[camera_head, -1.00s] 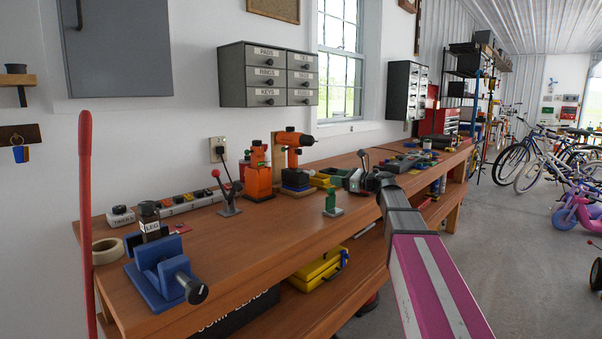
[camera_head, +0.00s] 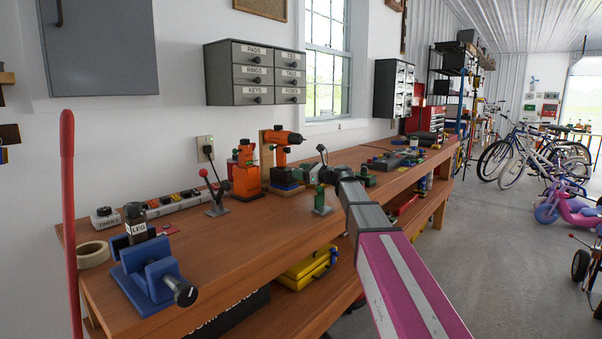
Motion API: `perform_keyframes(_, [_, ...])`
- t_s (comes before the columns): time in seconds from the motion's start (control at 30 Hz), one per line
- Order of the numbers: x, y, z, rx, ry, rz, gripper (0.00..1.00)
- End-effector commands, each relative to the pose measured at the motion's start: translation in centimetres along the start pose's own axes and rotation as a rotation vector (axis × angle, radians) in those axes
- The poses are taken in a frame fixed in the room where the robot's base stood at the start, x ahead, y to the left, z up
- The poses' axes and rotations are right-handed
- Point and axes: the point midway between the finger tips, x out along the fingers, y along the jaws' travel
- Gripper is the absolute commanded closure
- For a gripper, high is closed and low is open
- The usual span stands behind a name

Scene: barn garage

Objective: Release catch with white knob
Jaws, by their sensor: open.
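A small upright lever with a pale knob (camera_head: 321,149) shows just above and behind my gripper on the workbench (camera_head: 235,245). It may be the catch with the white knob, but its base is hidden by my gripper and its colour is hard to tell. My gripper (camera_head: 304,173) is small in view, open, and points left over the bench. I cannot tell whether it touches the lever. Another lever catch, with a red knob (camera_head: 203,172), stands further left on a grey base. A small green device (camera_head: 321,202) stands just below my gripper.
An orange tool (camera_head: 245,171) and an orange drill (camera_head: 281,150) stand left of my gripper. A blue vise (camera_head: 150,275) is at the near left end, by a red pole (camera_head: 68,220). Tools clutter the bench's far end.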

Motion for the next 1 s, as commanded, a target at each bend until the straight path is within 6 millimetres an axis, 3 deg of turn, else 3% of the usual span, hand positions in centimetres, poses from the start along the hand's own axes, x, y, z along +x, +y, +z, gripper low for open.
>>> perform_keyframes(0.27, [0.1,0.0,0.0,0.0,0.0,0.0,0.52])
perform_keyframes(0.4, [0.1,0.0,0.0,0.0,0.0,0.0,0.97])
perform_keyframes(0.43, [0.1,0.0,0.0,0.0,0.0,0.0,1.0])
perform_keyframes(0.57, [-0.2,0.1,0.0,0.0,0.0,-0.001,1.0])
perform_keyframes(0.7, [-1.7,0.4,0.1,0.0,0.001,-0.003,1.0])
perform_keyframes(0.93, [-1.7,0.3,0.1,0.0,0.0,-0.001,1.0])
perform_keyframes(0.97, [-1.7,0.3,0.1,0.0,0.0,0.0,0.71])
perform_keyframes(1.0, [-1.7,0.3,0.1,0.0,0.0,0.0,0.58])
